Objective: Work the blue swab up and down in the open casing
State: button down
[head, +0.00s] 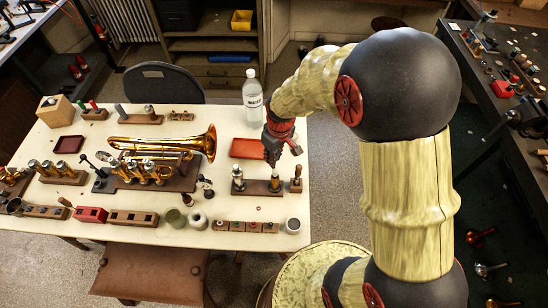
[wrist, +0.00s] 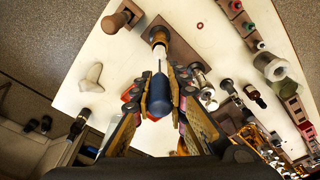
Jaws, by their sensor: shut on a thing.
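My gripper (head: 277,158) hangs over the right part of the table, just above the small wooden stand (head: 258,187). In the wrist view, my gripper (wrist: 158,98) is shut on the blue swab (wrist: 158,97), which sits between the fingers with a thin pale rod pointing away. The rod lines up with the casing (wrist: 158,38) on the stand. I cannot tell whether its tip is inside the mouth. The same casing shows in the head view (head: 275,184) under my gripper. A second, silvery piece (head: 238,178) stands at the stand's left end. The swab is not clear in the head view.
A brown-handled tool (head: 296,180) stands close to the right of the casing. A red tray (head: 249,148) and a water bottle (head: 252,97) are behind. The brass horn (head: 165,145) lies to the left, and a grey cup (head: 293,225) is in front.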

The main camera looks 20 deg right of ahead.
jog(key=shift+r+p, duration=1.05)
jog(key=shift+r, duration=0.7)
jog(key=shift+s+f, duration=0.1)
